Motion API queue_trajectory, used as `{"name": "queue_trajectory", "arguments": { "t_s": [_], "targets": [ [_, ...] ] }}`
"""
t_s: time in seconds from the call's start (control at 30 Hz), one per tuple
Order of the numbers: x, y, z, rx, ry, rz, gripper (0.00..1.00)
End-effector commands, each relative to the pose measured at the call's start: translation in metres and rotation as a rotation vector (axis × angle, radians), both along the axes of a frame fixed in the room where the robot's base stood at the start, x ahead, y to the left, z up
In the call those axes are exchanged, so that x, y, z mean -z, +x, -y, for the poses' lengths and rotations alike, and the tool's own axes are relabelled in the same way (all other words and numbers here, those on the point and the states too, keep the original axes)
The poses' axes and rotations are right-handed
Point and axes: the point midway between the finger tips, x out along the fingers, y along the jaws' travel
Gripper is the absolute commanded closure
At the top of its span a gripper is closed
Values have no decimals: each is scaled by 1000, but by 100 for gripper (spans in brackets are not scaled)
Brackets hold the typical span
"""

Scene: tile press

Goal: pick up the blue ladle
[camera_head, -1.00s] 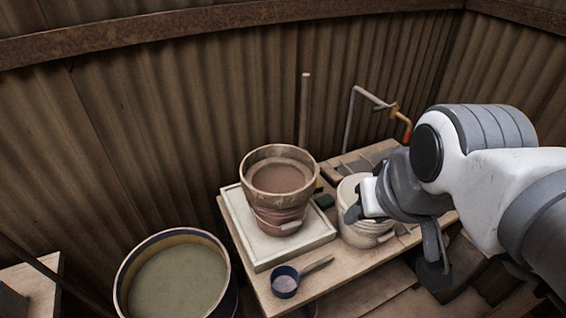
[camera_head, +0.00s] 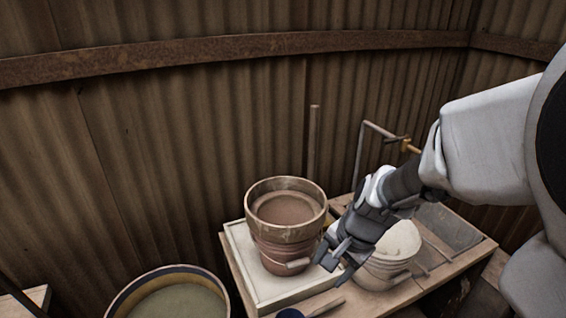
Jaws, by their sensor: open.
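The blue ladle (camera_head: 290,314) lies at the front of the wooden table, cut off by the bottom edge of the picture. Only the top of its bowl and part of its handle show. My gripper (camera_head: 334,262) is open and empty, pointing down and to the left. In the picture it is above and to the right of the ladle, between the brown pot and the white bucket. I cannot tell how high it is over the table.
A brown pot (camera_head: 289,235) with brown contents stands on a pale tray (camera_head: 242,250). A white bucket (camera_head: 392,262) stands right beside my gripper. A large barrel (camera_head: 122,302) of greenish liquid is at the lower left. Corrugated walls (camera_head: 180,150) close off the back.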

Motion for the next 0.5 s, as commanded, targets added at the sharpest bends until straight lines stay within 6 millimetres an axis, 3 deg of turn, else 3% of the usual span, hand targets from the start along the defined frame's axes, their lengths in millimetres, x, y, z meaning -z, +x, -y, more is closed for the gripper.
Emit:
{"name": "queue_trajectory", "arguments": {
  "t_s": [0.03,0.2,0.5],
  "targets": [
    [24,5,1,46,-6,-27,37],
    [70,18,9,202,-29,-76,37],
    [104,26,18,313,-56,-99,37]
  ]
}}
